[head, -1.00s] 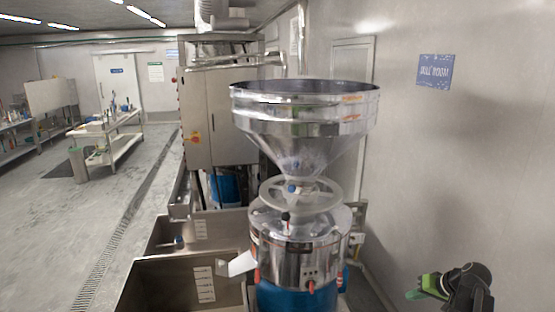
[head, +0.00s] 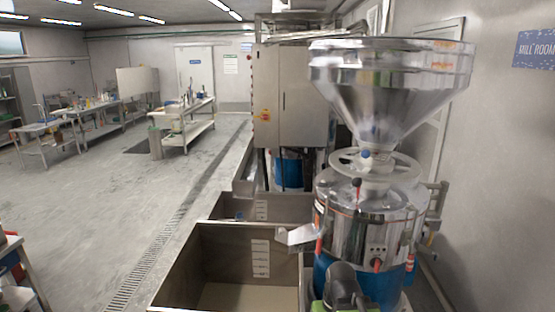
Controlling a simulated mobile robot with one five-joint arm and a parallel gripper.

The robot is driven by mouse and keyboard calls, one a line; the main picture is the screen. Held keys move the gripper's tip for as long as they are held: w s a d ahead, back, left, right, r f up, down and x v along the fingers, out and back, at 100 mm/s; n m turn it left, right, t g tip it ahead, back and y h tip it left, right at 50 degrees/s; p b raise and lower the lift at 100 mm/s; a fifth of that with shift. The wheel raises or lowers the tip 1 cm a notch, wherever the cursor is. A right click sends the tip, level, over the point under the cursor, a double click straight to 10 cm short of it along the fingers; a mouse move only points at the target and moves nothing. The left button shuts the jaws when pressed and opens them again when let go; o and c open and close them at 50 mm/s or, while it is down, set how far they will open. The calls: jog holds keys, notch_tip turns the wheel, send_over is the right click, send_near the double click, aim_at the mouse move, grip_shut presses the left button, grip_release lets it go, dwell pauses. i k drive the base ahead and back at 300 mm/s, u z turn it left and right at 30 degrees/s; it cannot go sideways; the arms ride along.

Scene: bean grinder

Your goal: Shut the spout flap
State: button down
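The bean grinder (head: 350,225) is a shiny steel drum with a big funnel hopper (head: 390,85) above and a blue base below. Its short pale spout (head: 297,236) sticks out to the left, over the rim of a steel bin. A small grey piece at the spout's outer end may be the flap; it is too small to tell whether it hangs open or shut. A dark grey rounded part at the bottom, in front of the grinder, may be my arm; I cannot tell.
The open steel bin (head: 178,274) stands left of the grinder, with a steel cabinet (head: 292,100) behind. A wall is close on the right. The floor (head: 100,210) on the left is clear up to the workbenches (head: 185,115). A table corner shows at lower left.

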aim_at(281, 236)
jog(key=u, duration=2.3)
jog(key=k, duration=0.8)
jog(key=z, duration=0.55)
jog(key=i, duration=0.5)
jog(key=u, duration=0.1)
